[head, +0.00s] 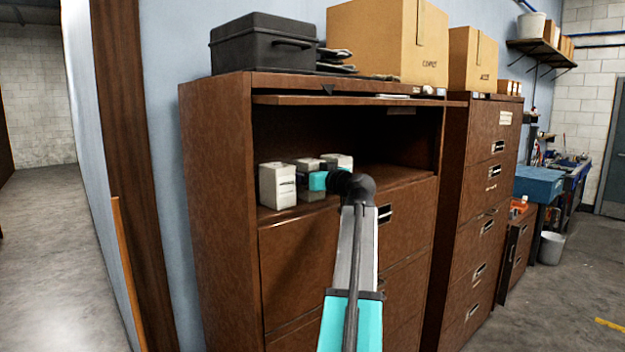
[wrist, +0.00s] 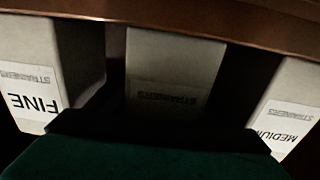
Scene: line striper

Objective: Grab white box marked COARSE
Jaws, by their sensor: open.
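Three white boxes stand in the open top compartment of a brown cabinet. In the head view they are the left box (head: 277,187), the middle box (head: 307,164) and the right box (head: 339,160), partly hidden by my gripper (head: 318,181). In the wrist view one box (wrist: 38,75) is marked FINE and another (wrist: 292,108) MEDIUM. The box between them (wrist: 175,65) shows STRAINERS; its lower label is hidden and I cannot read COARSE. My gripper (wrist: 165,127) is open, its dark fingers framing this middle box. I cannot tell whether they touch it.
The brown cabinet (head: 222,190) has a raised door (head: 345,101) above the compartment. The compartment looks empty to the right of the boxes. A black case (head: 262,45) and a cardboard box (head: 385,40) stand on top.

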